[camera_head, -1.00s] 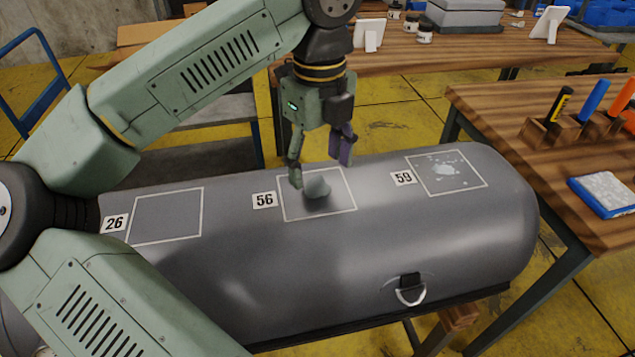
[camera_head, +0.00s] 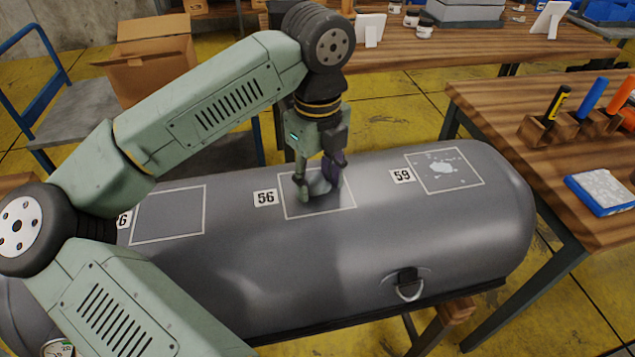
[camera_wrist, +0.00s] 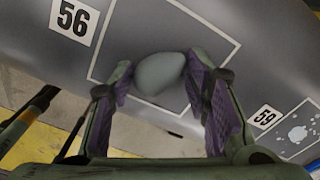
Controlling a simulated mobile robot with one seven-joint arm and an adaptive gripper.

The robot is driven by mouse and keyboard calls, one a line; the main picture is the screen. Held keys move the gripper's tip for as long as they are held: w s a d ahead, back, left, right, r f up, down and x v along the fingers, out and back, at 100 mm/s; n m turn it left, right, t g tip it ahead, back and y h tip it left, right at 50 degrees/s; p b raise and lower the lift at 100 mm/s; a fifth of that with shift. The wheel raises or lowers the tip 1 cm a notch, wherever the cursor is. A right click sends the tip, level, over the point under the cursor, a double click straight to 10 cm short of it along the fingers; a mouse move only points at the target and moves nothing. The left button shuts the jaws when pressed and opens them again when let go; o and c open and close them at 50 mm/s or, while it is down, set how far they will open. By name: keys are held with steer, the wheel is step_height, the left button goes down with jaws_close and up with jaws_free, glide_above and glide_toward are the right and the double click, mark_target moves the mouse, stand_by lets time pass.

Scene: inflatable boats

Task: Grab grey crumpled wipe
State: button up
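The grey crumpled wipe (camera_head: 319,184) rests on the grey inflatable tube (camera_head: 300,255), inside the white outlined square labelled 56. It is a smooth, rounded grey lump, also seen in the wrist view (camera_wrist: 160,73). My gripper (camera_head: 320,188) is down at the wipe with its fingers spread, one on each side of it. In the wrist view my gripper (camera_wrist: 165,105) shows its purple finger pads apart, with the wipe between and slightly beyond them. A gap shows at the right pad; contact at the left pad is unclear. The fingers partly hide the wipe in the head view.
Square 59 (camera_head: 443,170) to the right holds a whitish patch. The square at the left looks bare. A wooden table (camera_head: 500,105) at the right bears a blue-and-white pad (camera_head: 603,192) and a holder with markers. Another bench stands behind, and a cardboard box (camera_head: 150,65) is at back left.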

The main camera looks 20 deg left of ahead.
steer(key=shift+c, duration=1.3)
steer(key=shift+r, duration=0.15)
